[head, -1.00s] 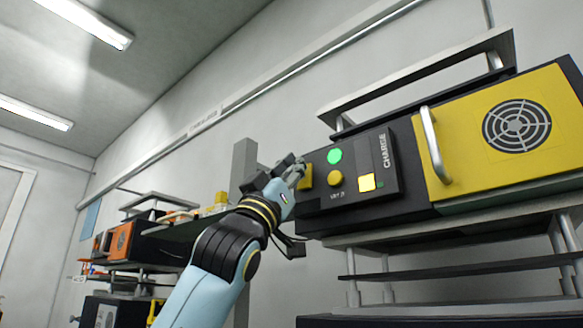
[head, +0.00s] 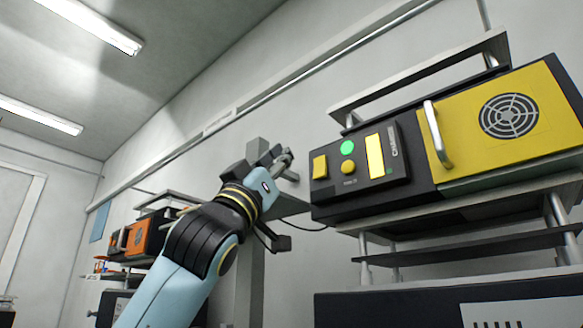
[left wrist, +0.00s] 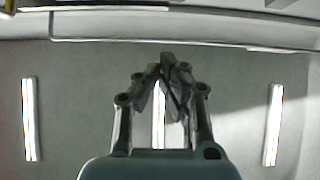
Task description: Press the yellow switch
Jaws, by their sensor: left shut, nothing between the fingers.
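A dark control panel carries a square yellow switch (head: 320,167) at its left end. A round yellow button (head: 348,168) sits below a round green light (head: 347,147), and a tall bright yellow bar (head: 375,156) is to their right. My left gripper (head: 287,163) is shut and empty, left of the square switch with a visible gap between them. In the left wrist view its closed fingers (left wrist: 170,68) point up against the ceiling, and no panel shows there. My right gripper is not in view.
The panel joins a box with a yellow vented door (head: 520,115) and a grey handle (head: 437,135), with shelves above and below. A grey post (head: 250,265) stands behind my left arm. An orange unit (head: 140,238) is farther back on the left.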

